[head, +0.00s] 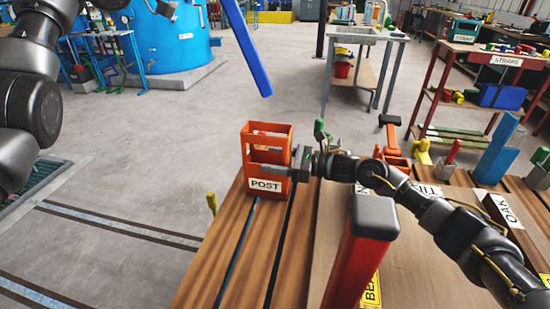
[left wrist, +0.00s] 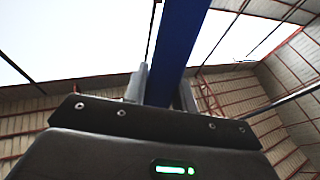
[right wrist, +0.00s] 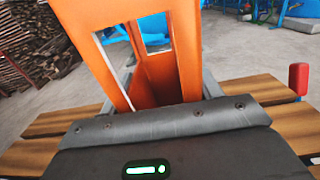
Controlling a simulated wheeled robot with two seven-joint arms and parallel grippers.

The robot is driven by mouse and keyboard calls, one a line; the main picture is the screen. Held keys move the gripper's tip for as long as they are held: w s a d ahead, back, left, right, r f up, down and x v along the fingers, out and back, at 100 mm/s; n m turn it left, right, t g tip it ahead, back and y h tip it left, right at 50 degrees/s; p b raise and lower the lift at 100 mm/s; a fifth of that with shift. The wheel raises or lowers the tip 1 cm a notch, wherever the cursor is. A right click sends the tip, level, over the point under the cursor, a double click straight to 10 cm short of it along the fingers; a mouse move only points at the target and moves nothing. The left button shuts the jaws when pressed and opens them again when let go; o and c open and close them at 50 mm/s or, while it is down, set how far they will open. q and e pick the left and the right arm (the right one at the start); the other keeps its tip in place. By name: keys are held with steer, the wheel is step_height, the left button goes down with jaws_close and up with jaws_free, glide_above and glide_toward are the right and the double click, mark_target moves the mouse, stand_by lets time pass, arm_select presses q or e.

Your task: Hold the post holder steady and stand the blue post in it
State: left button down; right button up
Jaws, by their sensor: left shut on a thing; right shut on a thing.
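The orange post holder (head: 250,150), labelled POST, stands upright on the wooden table's far left end. My right gripper (head: 285,166) is shut on it from the right side; the right wrist view shows the holder (right wrist: 183,50) between the fingers. The blue post (head: 247,45) hangs in the air above the holder, tilted, its lower end apart from the holder's open top. Its upper end runs out of the head view. In the left wrist view my left gripper (left wrist: 162,90) is shut on the blue post (left wrist: 180,40). The left gripper itself is outside the head view.
A red post with a dark cap (head: 372,225) stands at the table's near middle. An orange tool (head: 392,140), a green-handled item (head: 320,130) and another blue block (head: 497,150) are at the right. The floor left of the table is mostly clear.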

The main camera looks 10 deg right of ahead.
arm_select(q)
step_height(320, 180, down, 13)
stand_by(1.6)
steer(key=shift+r, duration=0.1)
steer(key=c, duration=1.1)
jaws_free()
steer(key=shift+o, duration=0.2)
steer(key=v, duration=1.2)
arm_select(e)
steer(key=o, duration=1.2)
